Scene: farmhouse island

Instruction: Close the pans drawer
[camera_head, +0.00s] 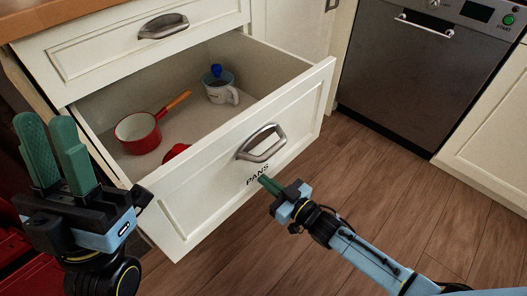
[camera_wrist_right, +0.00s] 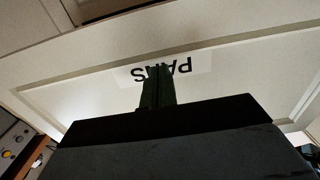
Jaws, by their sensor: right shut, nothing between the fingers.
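The pans drawer (camera_head: 215,195) is a cream drawer pulled well out of its cabinet, with a metal handle (camera_head: 262,143) and a PANS label (camera_head: 257,174) on its front. My right gripper (camera_head: 264,180) is shut and empty, its green fingertips at the drawer front just below the handle, by the label. In the right wrist view the shut fingers (camera_wrist_right: 157,72) overlap the label (camera_wrist_right: 172,72); whether they touch the panel I cannot tell. My left gripper (camera_head: 46,120) is open and empty, fingers pointing up, beside the drawer's left front corner.
Inside the drawer are a red saucepan (camera_head: 138,131), a white and blue pot (camera_head: 221,88) and a partly hidden red item (camera_head: 175,152). A shut drawer (camera_head: 110,50) is above. A dishwasher (camera_head: 410,70) stands at right. Wooden floor (camera_head: 390,185) in front is clear.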

